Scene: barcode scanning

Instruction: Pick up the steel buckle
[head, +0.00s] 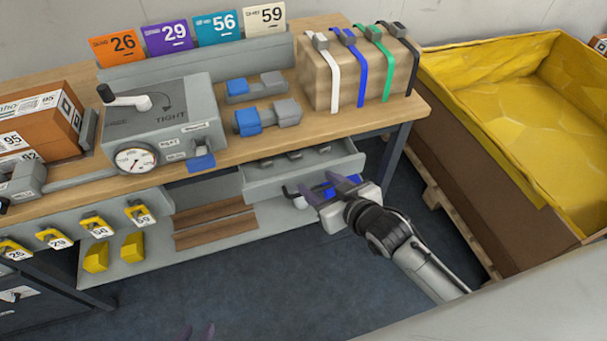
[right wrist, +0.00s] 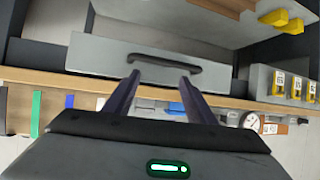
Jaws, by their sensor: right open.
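Several small grey metal pieces (head: 295,155) lie in the open drawer (head: 262,188) under the bench in the head view. They look like buckles, but I cannot tell which is the steel buckle. My right gripper (head: 320,185) is open and empty at the drawer's front right, apart from these pieces. The right wrist view shows its two spread fingers (right wrist: 161,82) before the drawer front (right wrist: 100,55) and its dark handle (right wrist: 165,62). A blue patch beside the fingers is partly hidden.
The bench top (head: 270,139) above the drawer holds a grey tensioning device (head: 165,120), blue-grey tools (head: 262,117) and a strapped box (head: 345,75). A large yellow-lined crate (head: 450,150) stands right. The floor in front is clear.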

